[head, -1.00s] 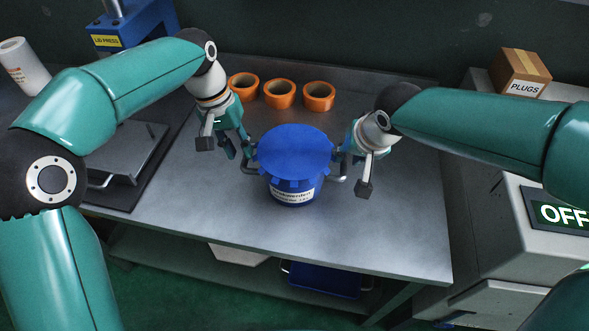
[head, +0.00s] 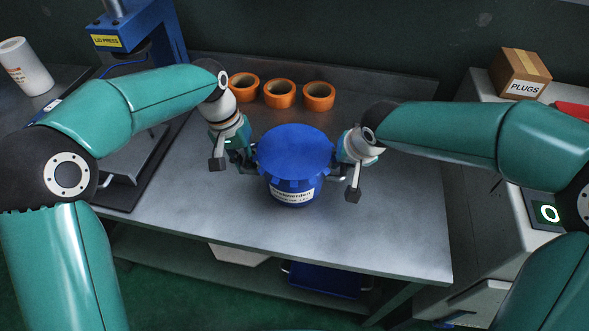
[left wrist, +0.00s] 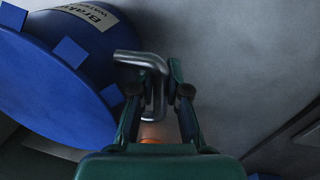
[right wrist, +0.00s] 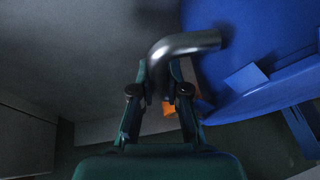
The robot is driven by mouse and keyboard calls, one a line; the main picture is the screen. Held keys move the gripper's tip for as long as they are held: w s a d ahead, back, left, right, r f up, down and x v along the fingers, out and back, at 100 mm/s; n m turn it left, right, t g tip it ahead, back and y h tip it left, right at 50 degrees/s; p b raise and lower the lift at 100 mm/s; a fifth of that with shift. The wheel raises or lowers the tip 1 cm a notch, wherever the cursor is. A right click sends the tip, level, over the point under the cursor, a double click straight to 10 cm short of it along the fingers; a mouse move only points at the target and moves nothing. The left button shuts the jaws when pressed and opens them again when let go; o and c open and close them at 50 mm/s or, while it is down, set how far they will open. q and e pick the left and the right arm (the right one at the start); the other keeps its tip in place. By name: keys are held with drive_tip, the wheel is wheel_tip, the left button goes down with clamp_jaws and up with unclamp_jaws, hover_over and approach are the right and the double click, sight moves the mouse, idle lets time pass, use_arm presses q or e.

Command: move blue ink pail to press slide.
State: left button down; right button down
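The blue ink pail (head: 292,160) stands upright on the grey bench, its lid on and a white label in front. My left gripper (head: 250,165) is at its left handle. In the left wrist view that bent metal handle (left wrist: 157,88) lies between my open fingers (left wrist: 157,80). My right gripper (head: 340,170) is at the right handle. In the right wrist view this handle (right wrist: 185,44) runs between my fingers (right wrist: 160,68), which look open with a small gap. The press slide (head: 146,145), a grey plate, is at the left, partly hidden by my left arm.
The blue lid press (head: 150,35) stands behind the slide. Several orange tape rolls (head: 279,94) sit behind the pail. A PLUGS box (head: 520,74) is on the cabinet at right. The bench front (head: 370,235) is clear.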

use_arm(q)
drive_tip(key=shift+r, duration=0.15)
use_arm(e)
drive_tip(key=shift+r, duration=0.15)
